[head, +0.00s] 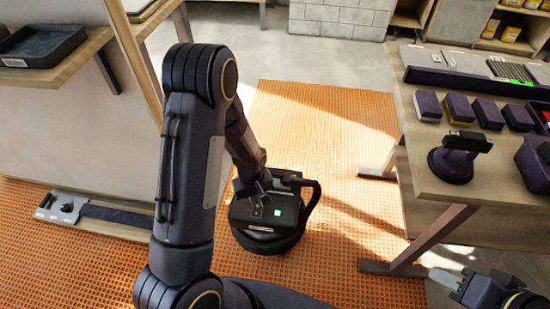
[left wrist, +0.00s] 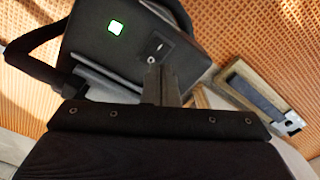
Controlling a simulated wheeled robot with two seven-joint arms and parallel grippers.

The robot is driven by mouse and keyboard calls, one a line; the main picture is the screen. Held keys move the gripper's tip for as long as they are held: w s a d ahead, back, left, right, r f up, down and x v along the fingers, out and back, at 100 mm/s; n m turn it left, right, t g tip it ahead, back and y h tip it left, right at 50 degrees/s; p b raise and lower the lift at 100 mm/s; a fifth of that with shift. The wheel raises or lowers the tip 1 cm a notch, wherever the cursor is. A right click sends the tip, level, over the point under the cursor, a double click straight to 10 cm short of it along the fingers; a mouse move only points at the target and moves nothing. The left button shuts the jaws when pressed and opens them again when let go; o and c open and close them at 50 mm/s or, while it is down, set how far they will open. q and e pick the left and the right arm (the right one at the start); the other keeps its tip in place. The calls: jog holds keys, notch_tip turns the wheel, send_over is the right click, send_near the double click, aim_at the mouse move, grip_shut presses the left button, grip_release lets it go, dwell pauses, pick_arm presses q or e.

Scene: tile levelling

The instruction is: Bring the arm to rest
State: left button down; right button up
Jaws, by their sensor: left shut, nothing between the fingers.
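My left arm reaches down over the orange floor mat. My left gripper (head: 262,187) is shut and empty, beside or just above a black machine with a green light (head: 268,212) on the floor. The machine has a dark handle loop at its right. In the left wrist view the shut fingers (left wrist: 160,86) point at the machine's top (left wrist: 95,45), with the green light lit. I cannot tell whether they touch it. My right gripper (head: 468,287) is partly in view at the bottom right, with a pale tip; its opening is unclear.
A workbench (head: 480,212) stands at the right with purple blocks (head: 458,107) and a purple suction-cup tool (head: 455,160). A pale panel with a shelf and black tray (head: 40,45) is at the left. The orange mat (head: 310,120) is clear behind the machine.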

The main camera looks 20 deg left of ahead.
pick_arm(q)
notch_tip(320, 180, up, 11)
jog(key=s+t+h, duration=0.1)
jog(key=h, duration=0.1)
jog(key=s+d+r+m+t+h, duration=0.1)
jog(key=s+d+r+m+t, duration=0.15)
jog(key=s+r, duration=0.6)
jog(key=s+d+r+m+t+h, duration=0.15)
jog(key=s+r+m, duration=0.25)
jog(key=s+r, duration=0.4)
notch_tip(320, 180, up, 22)
jog(key=p, duration=2.1)
jog(key=shift+w+t+y, duration=0.3)
jog(key=shift+y, duration=0.05)
jog(key=shift+d+r+m, duration=0.1)
jog(key=shift+m, duration=0.15)
